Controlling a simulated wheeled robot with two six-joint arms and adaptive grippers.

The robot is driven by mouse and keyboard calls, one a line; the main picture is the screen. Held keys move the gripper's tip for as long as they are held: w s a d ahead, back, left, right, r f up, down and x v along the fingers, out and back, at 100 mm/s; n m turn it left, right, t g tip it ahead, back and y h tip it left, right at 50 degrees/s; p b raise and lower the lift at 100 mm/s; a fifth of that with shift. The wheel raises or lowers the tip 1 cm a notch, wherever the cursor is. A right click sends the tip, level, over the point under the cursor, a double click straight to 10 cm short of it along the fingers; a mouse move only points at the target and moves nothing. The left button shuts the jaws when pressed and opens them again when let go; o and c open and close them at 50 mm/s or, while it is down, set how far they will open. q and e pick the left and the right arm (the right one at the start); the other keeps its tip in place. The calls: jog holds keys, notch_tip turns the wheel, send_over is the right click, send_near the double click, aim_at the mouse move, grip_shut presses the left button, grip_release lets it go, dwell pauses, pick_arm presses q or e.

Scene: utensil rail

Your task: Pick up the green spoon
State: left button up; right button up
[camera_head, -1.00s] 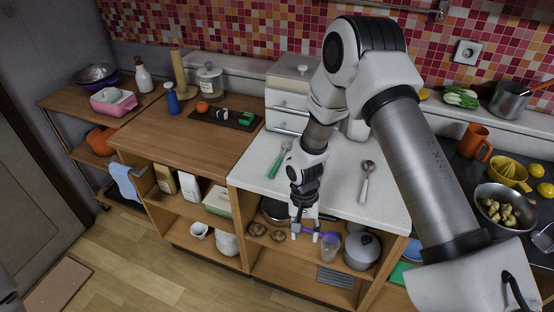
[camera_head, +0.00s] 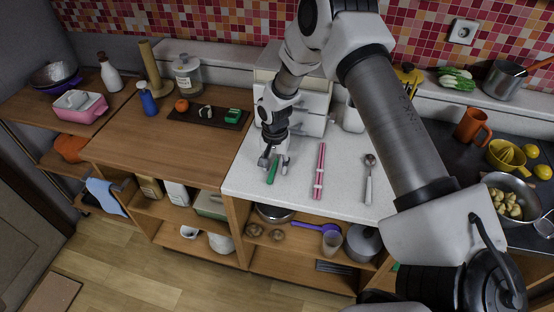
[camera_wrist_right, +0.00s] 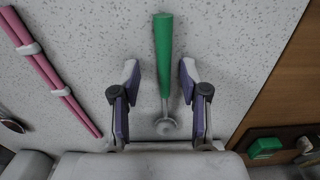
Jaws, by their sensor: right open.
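The green spoon (camera_head: 271,174) lies on the white speckled counter (camera_head: 300,190), left of the pink rods. Its green handle (camera_wrist_right: 164,48) points away in the right wrist view, and its grey bowl end is nearest the palm. My right gripper (camera_head: 274,163) is over the spoon. In the wrist view its open fingers (camera_wrist_right: 159,74) stand on either side of the spoon, with clear gaps to it. The gripper hides part of the spoon in the head view. My left gripper is out of view.
Pink rods (camera_head: 320,172) with pale bands lie right of the spoon; they also show in the wrist view (camera_wrist_right: 50,72). A grey-handled spoon (camera_head: 368,182) lies farther right. A white drawer box (camera_head: 305,112) stands behind. A dark tray (camera_head: 208,117) sits on the wooden counter to the left.

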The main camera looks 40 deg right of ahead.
jog(key=shift+w+f, duration=0.35)
jog(key=shift+w, duration=0.25)
jog(key=shift+a, duration=0.1)
jog(key=shift+c, duration=0.2)
jog(key=shift+s+r, duration=0.3)
jog(key=c, duration=0.6)
jog(key=shift+s+r, duration=0.1)
jog(key=shift+s, duration=0.15)
grip_shut()
jog(key=shift+w, duration=0.25)
